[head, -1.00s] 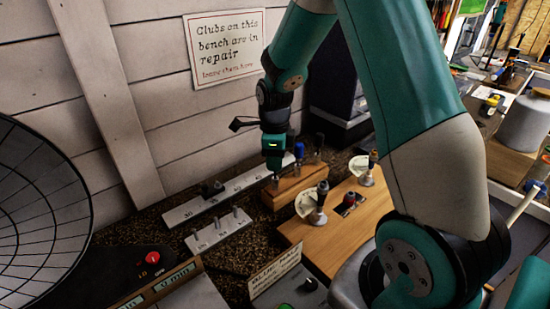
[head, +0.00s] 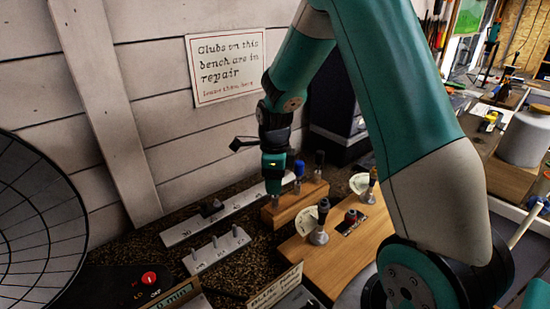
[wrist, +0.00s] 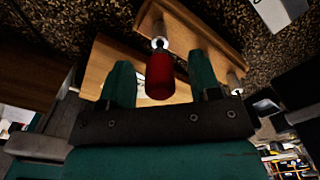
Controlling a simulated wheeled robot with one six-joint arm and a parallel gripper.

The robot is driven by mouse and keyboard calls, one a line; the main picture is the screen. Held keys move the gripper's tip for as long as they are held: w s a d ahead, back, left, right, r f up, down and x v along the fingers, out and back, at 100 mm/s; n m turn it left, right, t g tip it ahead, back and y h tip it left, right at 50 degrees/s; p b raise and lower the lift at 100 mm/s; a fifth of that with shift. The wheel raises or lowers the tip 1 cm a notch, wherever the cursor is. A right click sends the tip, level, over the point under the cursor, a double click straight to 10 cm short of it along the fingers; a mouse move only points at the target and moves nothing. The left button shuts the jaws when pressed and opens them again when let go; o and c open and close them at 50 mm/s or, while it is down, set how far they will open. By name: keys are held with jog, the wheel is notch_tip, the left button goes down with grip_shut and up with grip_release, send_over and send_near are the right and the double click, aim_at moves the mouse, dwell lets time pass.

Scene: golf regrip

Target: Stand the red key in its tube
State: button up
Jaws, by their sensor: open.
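The red key (wrist: 160,78) shows its red handle between the two open fingers of my gripper (wrist: 162,82) in the wrist view. Its metal end meets a metal ring on a wooden block (wrist: 205,32); how deep it sits I cannot tell. In the head view my gripper (head: 274,190) points down over the left end of the wooden block (head: 293,207). The key is hidden behind my gripper there; a metal tube (head: 275,201) shows just below it.
A blue-handled key (head: 299,170) and a dark-handled one (head: 319,160) stand close right of my gripper. A white strip with pegs (head: 217,250) lies left.

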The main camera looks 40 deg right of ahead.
notch_tip(320, 180, up, 17)
jog(key=b, duration=0.2)
jog(key=shift+f, duration=0.1)
dwell(0.7)
jog(key=s+a+f+n+y, duration=0.1)
jog(key=s+a+n+y, duration=0.1)
jog(key=s+a+n, duration=0.9)
jog(key=s+a+f+n+y, duration=0.2)
jog(key=s+a+n, duration=0.9)
jog(key=n, duration=1.1)
jog(key=shift+s+n, duration=0.15)
jog(key=shift+n, duration=0.15)
jog(key=shift+a+f, duration=0.1)
